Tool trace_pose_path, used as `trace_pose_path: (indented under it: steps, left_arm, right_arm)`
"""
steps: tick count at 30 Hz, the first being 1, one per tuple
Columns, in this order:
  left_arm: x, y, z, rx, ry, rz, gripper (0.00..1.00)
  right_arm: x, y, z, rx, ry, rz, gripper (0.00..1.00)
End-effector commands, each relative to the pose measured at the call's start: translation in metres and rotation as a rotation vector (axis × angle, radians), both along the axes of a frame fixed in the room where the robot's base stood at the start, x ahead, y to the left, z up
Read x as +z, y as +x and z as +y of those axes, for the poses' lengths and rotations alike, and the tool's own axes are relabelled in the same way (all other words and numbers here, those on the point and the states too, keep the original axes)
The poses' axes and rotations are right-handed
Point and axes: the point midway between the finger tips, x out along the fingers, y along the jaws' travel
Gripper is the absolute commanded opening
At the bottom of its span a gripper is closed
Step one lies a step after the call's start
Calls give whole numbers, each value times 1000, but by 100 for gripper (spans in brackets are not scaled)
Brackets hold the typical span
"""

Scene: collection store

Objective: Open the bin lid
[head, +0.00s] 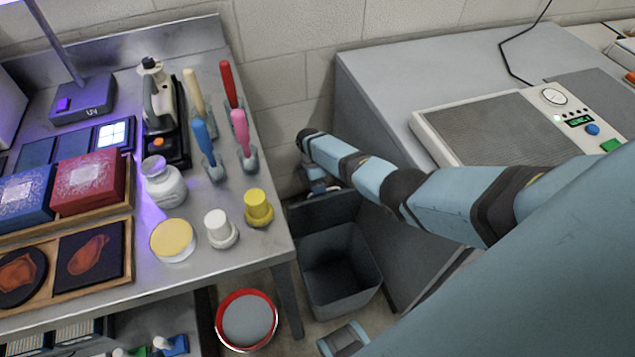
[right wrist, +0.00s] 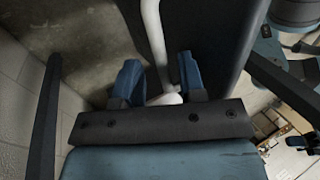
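The grey bin (head: 340,268) stands on the floor between the two benches, and I see down into its dark interior. A dark panel, apparently its lid, stands raised at its back edge (head: 322,211). My right arm reaches behind the bin, and my right gripper (head: 318,186) is low by the wall just above this panel. In the right wrist view, its two blue fingers (right wrist: 160,82) are apart, with a pale curved bar (right wrist: 153,30) between them. A dark panel (right wrist: 190,35) lies beside the bar. Contact between fingers and bar cannot be told. My left gripper is not seen.
A steel bench (head: 215,255) with jars, brushes and boxes stands on the left. A red-rimmed bucket (head: 247,320) is on the floor left of the bin. A grey cabinet (head: 375,85) with a control device (head: 520,125) stands on the right, close to my arm. A wall is behind.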

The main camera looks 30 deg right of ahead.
Motion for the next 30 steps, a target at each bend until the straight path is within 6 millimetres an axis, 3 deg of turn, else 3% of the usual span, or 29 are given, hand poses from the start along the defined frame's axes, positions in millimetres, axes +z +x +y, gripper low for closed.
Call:
trace_pose_path:
  steps: [5,18,24,30]
  left_arm:
    - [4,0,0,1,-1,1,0]
    - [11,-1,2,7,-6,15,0]
    - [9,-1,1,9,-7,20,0]
    - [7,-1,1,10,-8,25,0]
  right_arm:
    - [18,8,-2,-1,0,-3,37]
    - [103,47,-11,0,0,-2,37]
    - [121,56,-13,0,0,-1,37]
    - [124,57,-13,0,-1,1,37]
